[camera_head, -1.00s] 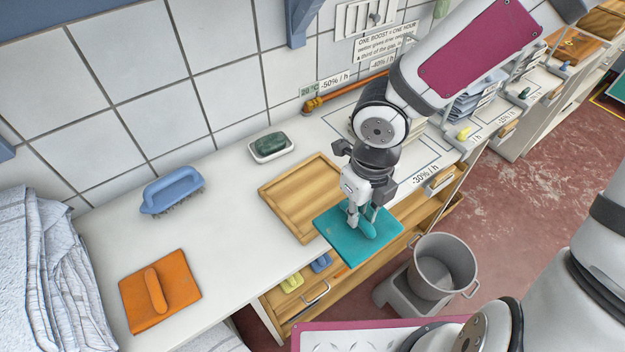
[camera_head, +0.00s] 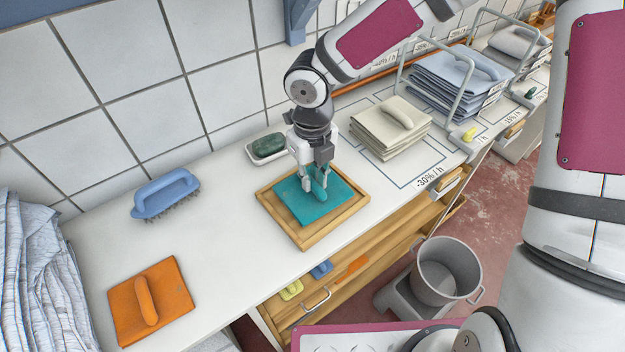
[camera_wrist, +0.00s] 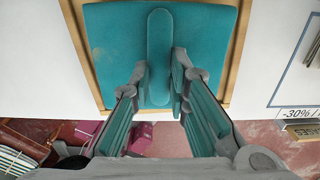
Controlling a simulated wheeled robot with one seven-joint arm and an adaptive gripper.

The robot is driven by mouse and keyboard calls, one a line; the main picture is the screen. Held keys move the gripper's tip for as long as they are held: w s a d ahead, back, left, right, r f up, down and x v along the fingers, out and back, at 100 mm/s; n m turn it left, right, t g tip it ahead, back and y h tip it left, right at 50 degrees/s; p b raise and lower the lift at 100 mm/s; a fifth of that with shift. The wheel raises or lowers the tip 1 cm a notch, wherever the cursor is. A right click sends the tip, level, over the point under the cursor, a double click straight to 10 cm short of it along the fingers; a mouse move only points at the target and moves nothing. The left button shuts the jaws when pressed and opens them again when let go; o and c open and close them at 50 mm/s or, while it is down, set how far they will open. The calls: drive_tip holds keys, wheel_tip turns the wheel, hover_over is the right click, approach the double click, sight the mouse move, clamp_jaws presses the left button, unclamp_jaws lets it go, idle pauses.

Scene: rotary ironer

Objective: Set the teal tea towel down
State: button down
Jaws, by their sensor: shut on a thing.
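The teal tea towel (camera_head: 290,206) is a flat folded square with a raised teal ridge on top. It is within the outline of the shallow wooden tray (camera_head: 352,211) on the white counter. In the wrist view the towel (camera_wrist: 110,45) lies inside the tray's wooden rim (camera_wrist: 238,60). My gripper (camera_head: 318,190) points down and is shut on the towel's ridge (camera_wrist: 159,60). The fingers sit on both sides of the ridge. I cannot tell whether the towel's underside touches the tray floor.
A green soap in a white dish (camera_head: 268,148) stands behind the tray, and cream folded cloths (camera_head: 390,128) lie to the right. A blue brush (camera_head: 166,195) and an orange folded cloth (camera_head: 150,302) are on the left. Open counter lies between them and the tray. A metal bucket (camera_head: 447,272) stands below.

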sight(312, 181)
drive_tip(key=shift+f, duration=0.7)
drive_tip(key=shift+f, duration=0.1)
drive_tip(key=c, duration=1.5)
unclamp_jaws()
drive_tip(key=shift+c, duration=0.2)
drive_tip(key=shift+r+p, duration=0.35)
drive_tip(key=shift+r, duration=3.55)
